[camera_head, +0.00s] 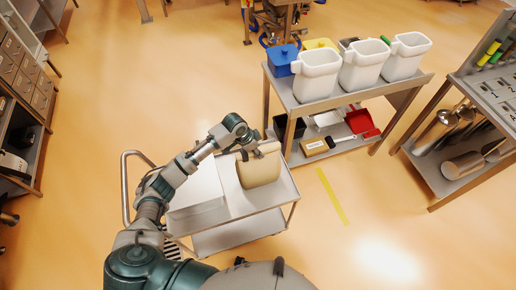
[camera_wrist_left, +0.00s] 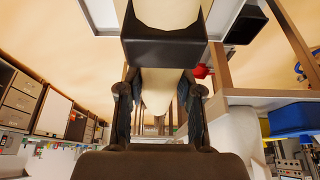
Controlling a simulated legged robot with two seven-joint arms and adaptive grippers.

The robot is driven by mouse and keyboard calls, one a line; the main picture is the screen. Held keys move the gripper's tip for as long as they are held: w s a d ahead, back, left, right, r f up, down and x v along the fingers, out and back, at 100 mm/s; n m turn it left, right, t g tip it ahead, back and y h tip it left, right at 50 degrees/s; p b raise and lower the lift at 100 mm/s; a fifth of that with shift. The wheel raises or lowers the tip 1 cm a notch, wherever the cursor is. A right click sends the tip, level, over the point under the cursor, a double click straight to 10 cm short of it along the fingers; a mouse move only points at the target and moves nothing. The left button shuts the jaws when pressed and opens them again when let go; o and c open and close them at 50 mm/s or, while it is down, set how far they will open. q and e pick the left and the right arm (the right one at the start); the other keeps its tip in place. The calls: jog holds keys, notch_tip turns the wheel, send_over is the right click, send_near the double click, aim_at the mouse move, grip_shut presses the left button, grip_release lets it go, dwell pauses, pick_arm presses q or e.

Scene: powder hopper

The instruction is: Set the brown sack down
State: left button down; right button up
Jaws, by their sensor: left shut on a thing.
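The brown sack (camera_head: 259,170) is a tan, upright bag over the right part of a small steel cart (camera_head: 236,208). My left gripper (camera_head: 250,152) is shut on its top edge from above. In the left wrist view, the two fingers of the left gripper (camera_wrist_left: 158,112) stand on either side of a beige strip of the sack (camera_wrist_left: 156,88). The sack's underside is hidden, so I cannot tell whether it touches the cart top or hangs just above it. My right gripper is not in view.
A white, flat-topped block (camera_head: 196,188) takes up the cart's left part, beside the sack. A grey shelf table (camera_head: 284,92) behind holds white bins (camera_head: 362,66) and a blue bin (camera_head: 281,62). A rack of scoops (camera_head: 462,150) stands at the right. Open floor lies between.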

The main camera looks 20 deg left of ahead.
pick_arm(q)
jog(key=c, duration=0.8)
grip_release()
jog(key=shift+a, duration=0.1)
jog(key=shift+o, duration=0.2)
jog(key=v, duration=1.2)
jog(key=shift+s+f, duration=0.15)
